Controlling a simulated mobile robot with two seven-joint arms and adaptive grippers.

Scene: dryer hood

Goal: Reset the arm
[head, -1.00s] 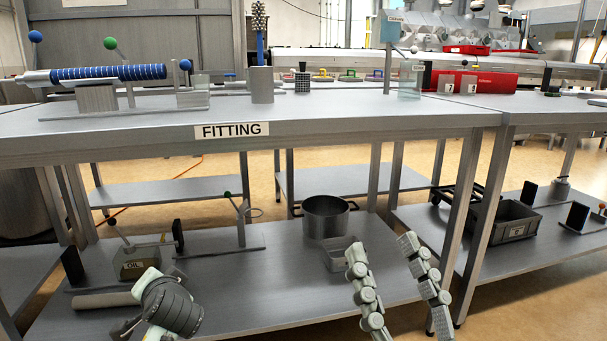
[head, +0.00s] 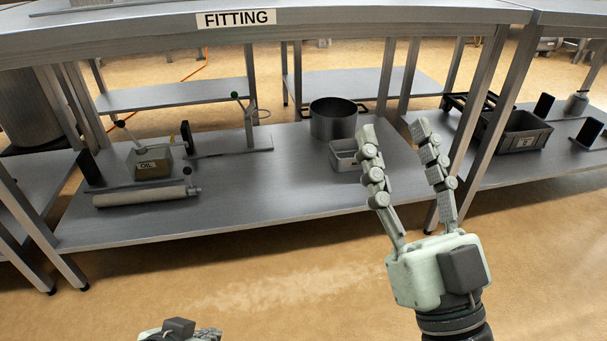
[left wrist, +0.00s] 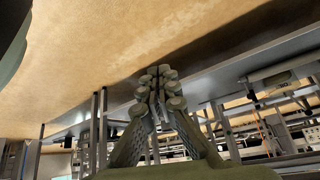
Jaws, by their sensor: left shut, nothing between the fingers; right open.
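My right gripper (head: 392,130) is open in the head view, its two fingers pointing up and apart with nothing between them. It appears in front of the bench's lower shelf. My left gripper is barely in the head view, where only part of its housing (head: 180,331) shows at the bottom edge. In the left wrist view my left gripper (left wrist: 160,76) is shut, with its fingertips together and empty. No object is held by either gripper.
The metal bench labelled FITTING (head: 330,17) stands ahead. A grey bin (head: 520,135) is on the right shelf. Floor in front is clear.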

